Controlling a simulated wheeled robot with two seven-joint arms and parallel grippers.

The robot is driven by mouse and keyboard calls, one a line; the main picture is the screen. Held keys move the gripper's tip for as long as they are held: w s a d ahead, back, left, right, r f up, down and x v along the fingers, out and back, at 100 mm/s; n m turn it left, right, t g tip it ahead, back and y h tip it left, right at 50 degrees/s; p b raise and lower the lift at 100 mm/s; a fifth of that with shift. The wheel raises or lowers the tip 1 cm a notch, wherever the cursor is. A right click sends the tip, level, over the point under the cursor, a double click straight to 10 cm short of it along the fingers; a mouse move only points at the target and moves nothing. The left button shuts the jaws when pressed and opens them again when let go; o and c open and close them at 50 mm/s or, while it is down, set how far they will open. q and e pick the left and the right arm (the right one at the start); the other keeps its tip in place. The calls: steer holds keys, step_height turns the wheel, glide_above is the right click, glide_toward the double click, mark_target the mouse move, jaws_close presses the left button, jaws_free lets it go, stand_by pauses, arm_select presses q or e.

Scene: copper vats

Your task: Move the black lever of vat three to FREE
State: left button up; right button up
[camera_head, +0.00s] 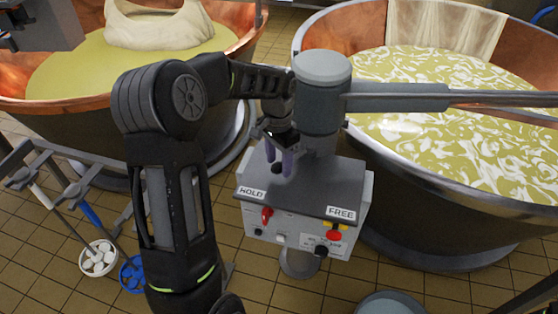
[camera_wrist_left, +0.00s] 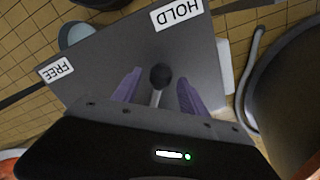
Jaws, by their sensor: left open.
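The control box (camera_head: 312,183) has a dark sloping top with a HOLD label (camera_head: 251,193) at its left and a FREE label (camera_head: 341,214) at its right. The lever with a black ball knob (camera_head: 277,168) stands on the HOLD side. My left gripper (camera_head: 279,159) is over it with purple fingers apart. In the left wrist view the knob (camera_wrist_left: 161,76) and its pale stem show between the open fingers (camera_wrist_left: 158,85), with gaps on both sides. The FREE label (camera_wrist_left: 55,69) and HOLD label (camera_wrist_left: 176,13) show there too.
A grey column (camera_head: 321,100) with a horizontal arm (camera_head: 400,97) rises behind the box. Copper vats stand left (camera_head: 60,98) and right (camera_head: 410,182). The box front has a red switch (camera_head: 267,215) and a red button (camera_head: 334,236). Tools stand at left.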

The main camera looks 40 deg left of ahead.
arm_select(q)
steer(key=shift+f, duration=0.25)
jaws_close()
stand_by(0.4)
stand_by(0.9)
